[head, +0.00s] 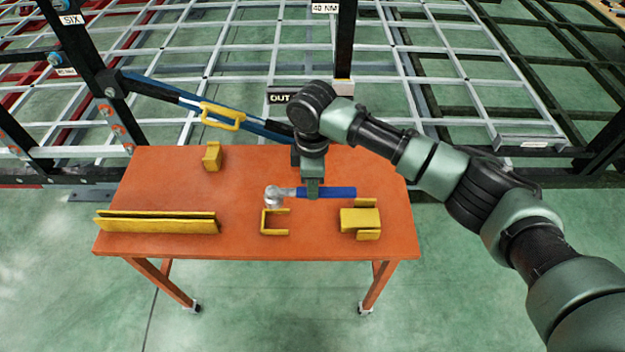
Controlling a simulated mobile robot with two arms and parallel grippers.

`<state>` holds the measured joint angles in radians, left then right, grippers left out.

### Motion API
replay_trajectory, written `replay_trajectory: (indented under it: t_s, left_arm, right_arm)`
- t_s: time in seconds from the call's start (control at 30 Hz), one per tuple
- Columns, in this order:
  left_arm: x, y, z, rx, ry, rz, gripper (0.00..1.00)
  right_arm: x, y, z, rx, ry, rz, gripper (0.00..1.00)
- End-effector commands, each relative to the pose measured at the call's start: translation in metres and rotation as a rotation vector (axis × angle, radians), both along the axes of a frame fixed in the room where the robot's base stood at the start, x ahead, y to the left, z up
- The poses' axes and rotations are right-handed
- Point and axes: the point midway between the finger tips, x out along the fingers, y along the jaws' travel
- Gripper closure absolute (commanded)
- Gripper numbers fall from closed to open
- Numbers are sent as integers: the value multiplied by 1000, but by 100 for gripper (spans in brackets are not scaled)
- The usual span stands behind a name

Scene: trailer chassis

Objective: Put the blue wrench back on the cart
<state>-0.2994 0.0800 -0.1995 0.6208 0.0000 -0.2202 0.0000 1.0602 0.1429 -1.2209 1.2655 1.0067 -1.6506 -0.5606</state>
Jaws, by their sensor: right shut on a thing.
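The blue wrench (338,192) has a blue handle and a silver head (273,196) at its left end. My right gripper (312,194) is shut on it near the left part of the handle. The wrench lies level across the view, over the orange cart (180,180). Its head is just behind a small yellow bracket and its handle end is just behind a yellow holder. I cannot tell whether the wrench touches these or hangs above them. My left gripper is not in view.
On the cart stand a long yellow channel (160,226), a small yellow block (212,157), a U-shaped yellow bracket (275,229) and a yellow holder (360,219). Behind are a black-and-grey frame and a blue strap with a yellow handle (222,117). The cart's middle left is clear.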

Motion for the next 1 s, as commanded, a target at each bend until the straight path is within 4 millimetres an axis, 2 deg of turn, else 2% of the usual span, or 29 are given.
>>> replay_trajectory:
  t_s: [0.23,0.4,0.5,1.0]
  left_arm:
    - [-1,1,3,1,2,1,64]
    - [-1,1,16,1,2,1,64]
    - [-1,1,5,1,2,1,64]
    - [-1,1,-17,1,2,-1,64]
  right_arm:
    - [0,1,3,2,-2,1,100]
    - [0,0,9,-1,-2,2,100]
    - [0,0,-8,-1,-2,2,100]
    - [0,0,-58,0,-2,1,100]
